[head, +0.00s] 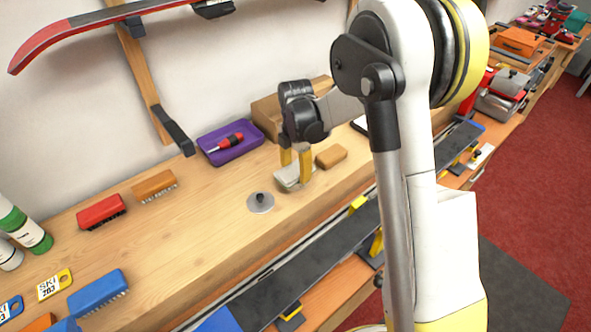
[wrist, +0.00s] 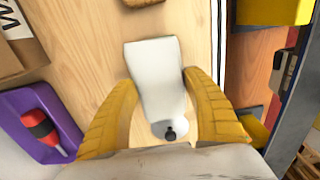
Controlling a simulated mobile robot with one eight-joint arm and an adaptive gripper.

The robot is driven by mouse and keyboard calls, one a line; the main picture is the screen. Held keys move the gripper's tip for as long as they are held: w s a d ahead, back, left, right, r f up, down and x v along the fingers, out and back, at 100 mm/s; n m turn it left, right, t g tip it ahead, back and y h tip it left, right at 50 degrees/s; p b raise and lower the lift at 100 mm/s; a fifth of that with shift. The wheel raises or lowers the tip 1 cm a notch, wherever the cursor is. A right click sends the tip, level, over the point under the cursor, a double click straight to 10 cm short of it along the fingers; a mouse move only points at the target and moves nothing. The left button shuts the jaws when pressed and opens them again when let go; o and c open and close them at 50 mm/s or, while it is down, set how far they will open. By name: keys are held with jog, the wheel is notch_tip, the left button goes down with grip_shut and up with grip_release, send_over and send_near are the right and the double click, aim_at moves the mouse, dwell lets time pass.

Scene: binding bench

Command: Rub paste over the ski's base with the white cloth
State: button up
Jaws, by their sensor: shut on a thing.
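The white cloth (head: 291,177) is a pale folded pad low over the wooden bench; I cannot tell whether it touches the wood. My gripper (head: 296,165) is shut on it. In the wrist view the cloth (wrist: 155,75) lies between the two yellow fingers of my gripper (wrist: 155,100). The ski (head: 300,268) is a long dark board along the bench's front side, with its base facing up. I cannot make out any paste on the ski.
A grey disc with a dark knob (head: 260,203) and a tan block (head: 331,156) lie near the cloth. A purple tray (head: 216,155) holds a red screwdriver. Brushes (head: 98,292) and bottles (head: 30,232) stand left. Yellow clamps (head: 376,243) flank the ski.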

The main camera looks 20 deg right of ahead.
aim_at(296, 169)
jog(key=shift+r+p, duration=2.1)
jog(key=shift+r, duration=1.4)
jog(key=shift+f, duration=0.1)
